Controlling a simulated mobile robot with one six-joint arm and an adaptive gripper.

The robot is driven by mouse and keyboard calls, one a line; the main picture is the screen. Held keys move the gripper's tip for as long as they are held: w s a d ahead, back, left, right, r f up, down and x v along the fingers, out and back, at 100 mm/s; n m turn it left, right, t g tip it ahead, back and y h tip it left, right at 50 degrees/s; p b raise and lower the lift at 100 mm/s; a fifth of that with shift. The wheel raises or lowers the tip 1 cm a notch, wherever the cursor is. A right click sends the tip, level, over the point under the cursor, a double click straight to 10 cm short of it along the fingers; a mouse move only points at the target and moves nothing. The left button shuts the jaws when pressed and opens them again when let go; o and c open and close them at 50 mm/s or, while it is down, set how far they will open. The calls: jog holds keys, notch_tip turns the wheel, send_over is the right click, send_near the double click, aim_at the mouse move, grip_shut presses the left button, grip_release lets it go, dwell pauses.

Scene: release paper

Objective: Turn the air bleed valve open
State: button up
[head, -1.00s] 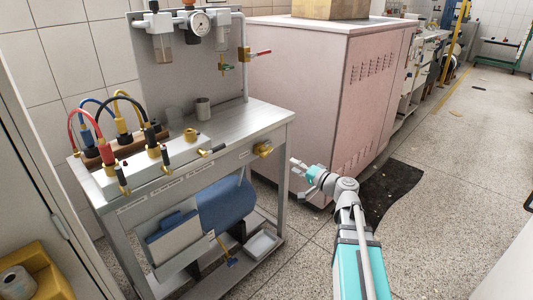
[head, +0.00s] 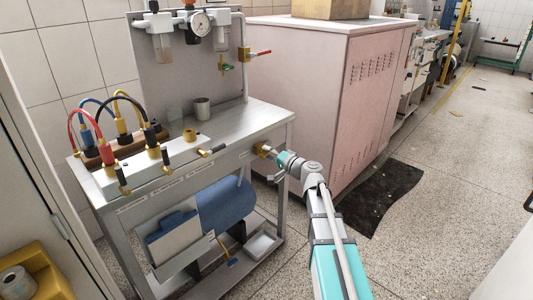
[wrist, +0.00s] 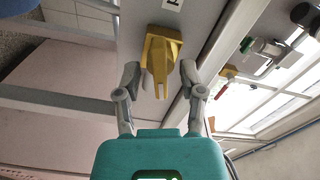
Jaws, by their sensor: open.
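A yellow valve handle (head: 263,150) sits on the front face of the metal bench, near its right end; I take it as the air bleed valve. In the wrist view the handle (wrist: 159,58) is a flat yellow lever on a square yellow base, pointing towards my gripper. My gripper (wrist: 160,82) is open, with one finger on each side of the handle's end. I see a gap between the handle and each finger. In the head view my gripper (head: 279,158) is right at the handle, and its fingertips are hard to make out.
The metal bench (head: 245,115) carries hoses, a grey cup (head: 202,108) and several small valves. A blue tank (head: 228,205) lies under it. A pink cabinet (head: 310,100) stands close behind my arm.

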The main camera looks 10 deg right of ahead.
jog(key=shift+w+a, duration=0.3)
jog(key=shift+w, duration=0.1)
grip_shut()
jog(key=shift+m, duration=1.9)
